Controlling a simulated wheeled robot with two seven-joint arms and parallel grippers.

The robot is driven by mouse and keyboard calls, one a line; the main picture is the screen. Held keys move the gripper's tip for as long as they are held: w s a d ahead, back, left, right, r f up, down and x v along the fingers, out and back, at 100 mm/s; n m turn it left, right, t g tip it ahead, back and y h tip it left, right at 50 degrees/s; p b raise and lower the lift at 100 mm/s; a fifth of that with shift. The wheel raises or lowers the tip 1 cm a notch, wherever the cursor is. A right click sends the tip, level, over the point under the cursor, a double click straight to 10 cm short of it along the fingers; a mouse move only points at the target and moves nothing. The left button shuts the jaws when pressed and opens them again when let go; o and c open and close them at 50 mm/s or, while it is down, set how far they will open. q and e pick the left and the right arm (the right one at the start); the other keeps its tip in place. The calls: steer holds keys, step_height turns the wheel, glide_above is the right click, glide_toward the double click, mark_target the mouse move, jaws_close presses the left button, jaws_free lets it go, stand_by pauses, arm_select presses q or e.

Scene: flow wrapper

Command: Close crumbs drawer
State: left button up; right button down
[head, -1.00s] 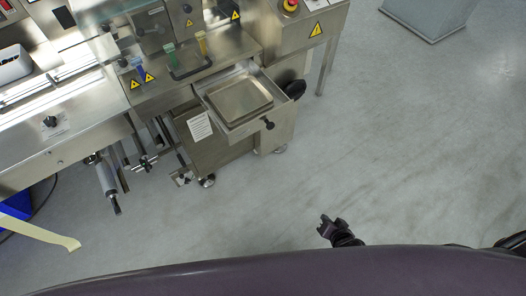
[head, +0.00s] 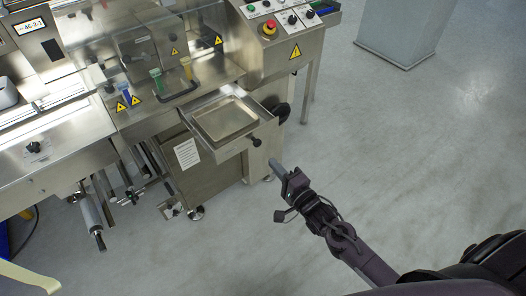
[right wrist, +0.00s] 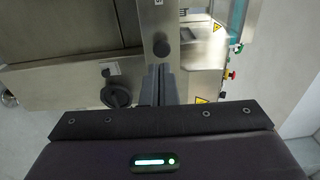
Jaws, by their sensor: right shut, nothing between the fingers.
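The crumbs drawer (head: 188,113) is a steel drawer pulled out from under the machine in the head view, with a shallow tray (head: 224,118) inside. Its front panel carries a black knob (head: 257,142). My right gripper (head: 275,166) is shut and empty, a little in front of and below the knob in the head view. In the right wrist view, the shut fingers (right wrist: 158,84) point at the drawer front, with the knob (right wrist: 161,48) just above the fingertips. I cannot tell whether they touch the drawer. My left gripper is not in view.
A black handwheel (head: 281,113) sits on the machine beside the drawer; it also shows in the right wrist view (right wrist: 118,95). Rollers (head: 92,214) stick out at lower left. A control panel with a red emergency button (head: 269,27) stands above right. Floor in front is clear.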

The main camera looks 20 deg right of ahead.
mark_target(257, 146)
steer(key=x, duration=0.5)
steer(key=shift+d, duration=0.1)
steer(key=shift+x, duration=0.8)
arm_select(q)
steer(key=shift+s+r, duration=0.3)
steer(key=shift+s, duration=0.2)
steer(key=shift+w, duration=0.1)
